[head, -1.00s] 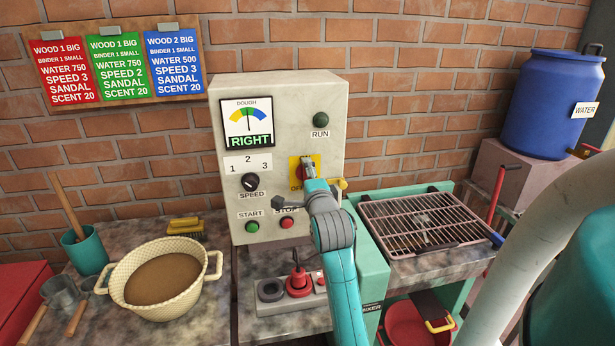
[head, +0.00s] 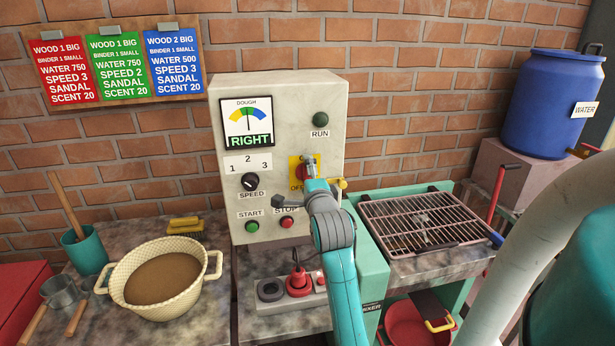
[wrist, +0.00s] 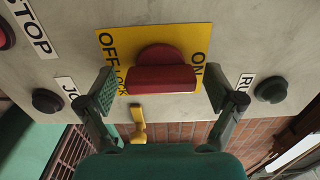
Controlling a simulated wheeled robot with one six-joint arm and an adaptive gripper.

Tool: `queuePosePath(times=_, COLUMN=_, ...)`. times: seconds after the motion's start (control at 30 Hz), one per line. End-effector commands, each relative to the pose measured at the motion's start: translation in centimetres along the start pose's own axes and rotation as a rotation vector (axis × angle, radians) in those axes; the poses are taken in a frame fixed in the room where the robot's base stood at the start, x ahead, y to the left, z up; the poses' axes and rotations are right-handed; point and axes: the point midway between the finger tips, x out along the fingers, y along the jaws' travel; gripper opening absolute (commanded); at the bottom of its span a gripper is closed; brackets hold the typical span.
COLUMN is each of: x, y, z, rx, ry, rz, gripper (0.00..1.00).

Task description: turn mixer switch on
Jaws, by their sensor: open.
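The mixer switch is a red rotary knob (wrist: 160,72) on a yellow plate (wrist: 112,45) marked OFF and ON, with part of another word showing. In the wrist view its grip bar lies crosswise between the fingers. In the head view the red knob (head: 301,172) is partly hidden behind my gripper (head: 309,166). In the wrist view my gripper (wrist: 164,92) is open, one finger on each side of the knob, with a gap on both sides.
The grey control panel (head: 228,113) also carries a speed dial (head: 250,182), a green start button (head: 252,227), a red stop button (head: 287,223) and a run lamp (head: 321,120). A wire rack (head: 425,220) stands right, a dough bowl (head: 160,280) left.

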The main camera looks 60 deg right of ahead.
Motion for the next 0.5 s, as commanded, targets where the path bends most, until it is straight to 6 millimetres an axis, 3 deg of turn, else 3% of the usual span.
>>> queuePosePath(times=0.17, x=-1.1, y=0.0, z=0.0, rx=0.000, ry=-0.001, rz=0.000, gripper=0.92)
queuePosePath(times=0.5, x=-6.1, y=0.1, z=0.0, rx=-0.001, ry=0.000, rz=0.001, gripper=0.92)
